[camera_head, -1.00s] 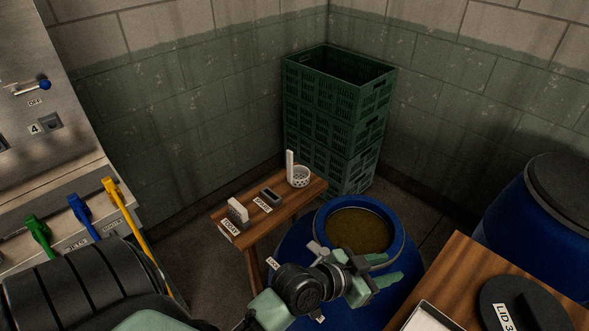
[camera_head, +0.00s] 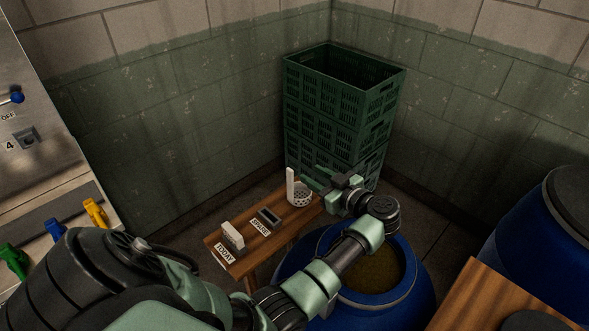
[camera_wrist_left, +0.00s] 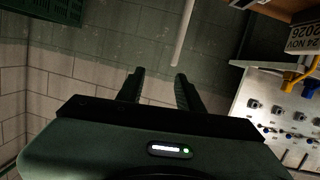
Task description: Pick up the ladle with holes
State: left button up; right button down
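The ladle with holes (camera_head: 301,197) is white, with a perforated bowl and an upright handle. It stands at the far right end of a small wooden bench (camera_head: 243,262). My left gripper (camera_head: 314,178) is just right of the handle, above and beside the bowl, with its fingers pointing left. In the left wrist view the fingers (camera_wrist_left: 160,76) are apart with nothing between them. The white handle (camera_wrist_left: 186,32) shows beyond them, its end close to the right fingertip; I cannot tell if they touch. My right gripper is out of view.
The bench also carries a dark holder (camera_head: 269,217) and a white block (camera_head: 233,232). Stacked green crates (camera_head: 340,115) stand behind the ladle. An open blue barrel (camera_head: 412,300) is below my left arm. A wooden table (camera_head: 480,300) is at the lower right.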

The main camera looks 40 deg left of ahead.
aim_at(293, 175)
pick_arm(q)
jog(key=shift+g+h, duration=0.3)
jog(key=shift+g, duration=0.6)
jog(key=a+f+b, duration=0.1)
jog(key=a, duration=0.1)
jog(key=a+f+b, duration=0.1)
jog(key=a+b, duration=0.1)
jog(key=a+f+b, duration=0.1)
jog(key=a+b, duration=0.1)
jog(key=shift+s+a+f, duration=0.1)
jog(key=shift+s+f, duration=0.25)
jog(key=shift+f, duration=0.05)
jog(key=shift+a+b, duration=0.3)
jog(key=shift+b, duration=0.1)
jog(key=shift+a, duration=0.15)
jog(key=shift+r, duration=0.1)
grip_shut()
